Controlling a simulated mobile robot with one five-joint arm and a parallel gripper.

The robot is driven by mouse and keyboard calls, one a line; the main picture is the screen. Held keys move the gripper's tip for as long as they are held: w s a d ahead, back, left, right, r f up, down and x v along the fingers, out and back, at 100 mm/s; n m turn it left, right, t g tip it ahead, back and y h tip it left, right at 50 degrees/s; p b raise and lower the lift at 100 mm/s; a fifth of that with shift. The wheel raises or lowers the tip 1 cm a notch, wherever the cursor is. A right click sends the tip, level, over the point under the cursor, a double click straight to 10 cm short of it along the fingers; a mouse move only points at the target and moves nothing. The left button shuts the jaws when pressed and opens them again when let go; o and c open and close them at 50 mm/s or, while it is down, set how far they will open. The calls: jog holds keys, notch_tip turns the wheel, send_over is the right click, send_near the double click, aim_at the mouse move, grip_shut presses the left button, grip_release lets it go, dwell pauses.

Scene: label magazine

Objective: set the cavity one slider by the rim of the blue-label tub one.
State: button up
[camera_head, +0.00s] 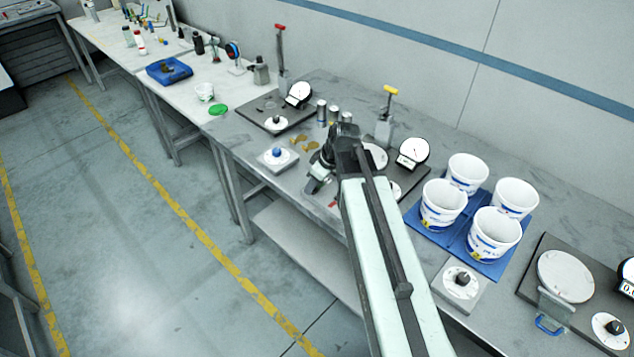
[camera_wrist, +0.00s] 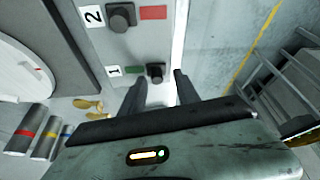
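In the wrist view, a grey panel (camera_wrist: 132,48) carries a small black slider knob (camera_wrist: 156,72) beside the number 1 and a green patch. A larger black knob (camera_wrist: 121,17) sits by the number 2 and a red patch. My gripper (camera_wrist: 160,82) is open, its fingers pointing at the number 1 knob, one to each side. Contact cannot be told. In the head view, my gripper (camera_head: 318,182) hides most of the panel.
The tubs stand on a blue tray (camera_head: 460,243) right of my arm. Dial gauges (camera_head: 413,152), a blue-knobbed box (camera_head: 277,157) and brass pieces (camera_head: 298,140) lie around the bench.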

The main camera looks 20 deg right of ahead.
aim_at(321, 196)
jog(key=p+v, duration=0.6)
jog(key=v, duration=0.1)
jog(key=shift+r+p, duration=0.25)
jog(key=shift+p, duration=0.05)
jog(key=shift+s+d, duration=0.1)
jog(key=shift+s, duration=0.05)
jog(key=s+a+f+g+b, duration=0.1)
jog(key=s+a+f+b, duration=0.3)
jog(key=a+f, duration=0.15)
jog(key=s+d+m+g+h, duration=0.2)
jog(key=s+m+h, duration=0.1)
jog(key=s+m, duration=0.3)
jog(key=m, duration=0.2)
jog(key=shift+f+m, duration=0.3)
